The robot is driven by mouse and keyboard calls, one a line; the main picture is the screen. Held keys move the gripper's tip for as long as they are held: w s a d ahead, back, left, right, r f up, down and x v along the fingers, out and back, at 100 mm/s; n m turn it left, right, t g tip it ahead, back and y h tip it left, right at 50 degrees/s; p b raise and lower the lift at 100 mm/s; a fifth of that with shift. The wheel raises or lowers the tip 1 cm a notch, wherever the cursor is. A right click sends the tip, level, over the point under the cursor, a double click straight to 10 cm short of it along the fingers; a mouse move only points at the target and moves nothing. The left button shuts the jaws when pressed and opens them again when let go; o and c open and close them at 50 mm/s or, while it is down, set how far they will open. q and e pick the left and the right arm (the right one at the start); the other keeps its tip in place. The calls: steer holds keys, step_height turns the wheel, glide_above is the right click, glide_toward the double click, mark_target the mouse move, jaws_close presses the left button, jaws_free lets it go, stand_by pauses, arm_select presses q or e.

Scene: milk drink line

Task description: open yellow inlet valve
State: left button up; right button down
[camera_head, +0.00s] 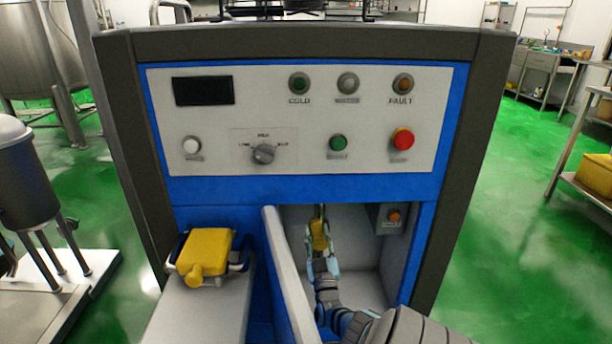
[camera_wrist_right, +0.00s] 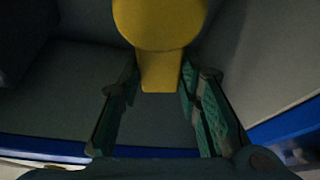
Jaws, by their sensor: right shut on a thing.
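The yellow inlet valve handle (camera_head: 319,232) is in the open recess at the lower front of the machine. My right gripper (camera_head: 321,256) reaches into the recess from below, with a finger on each side of the handle. In the right wrist view the handle has a broad rounded top (camera_wrist_right: 160,22) and a narrower lower part. That narrow part lies between the fingers of the gripper (camera_wrist_right: 158,92), which is shut on it. The valve body behind the handle is mostly hidden. My left gripper is not in view.
A light dividing wall (camera_head: 288,275) stands close to the left of my right gripper. A small box with an orange button (camera_head: 393,216) is at the recess's upper right. A yellow block (camera_head: 204,252) sits on a ledge at left. The control panel (camera_head: 300,120) is above.

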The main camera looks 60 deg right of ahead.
steer(key=shift+s+d+f+m+g+h, duration=0.15)
steer(key=shift+m+g+h, duration=0.1)
steer(key=shift+m, duration=0.3)
steer(key=shift+s+r+m+g+h, duration=0.1)
steer(key=shift+s+m+g+h, duration=0.15)
steer(key=shift+m, duration=0.35)
steer(key=shift+s+d+f+m+g+h, duration=0.1)
steer(key=shift+m+g, duration=0.2)
steer(key=shift+m, duration=0.55)
steer(key=c, duration=1.2)
jaws_free()
steer(key=shift+s+d, duration=0.1)
steer(key=shift+o, duration=0.2)
steer(key=v, duration=1.2)
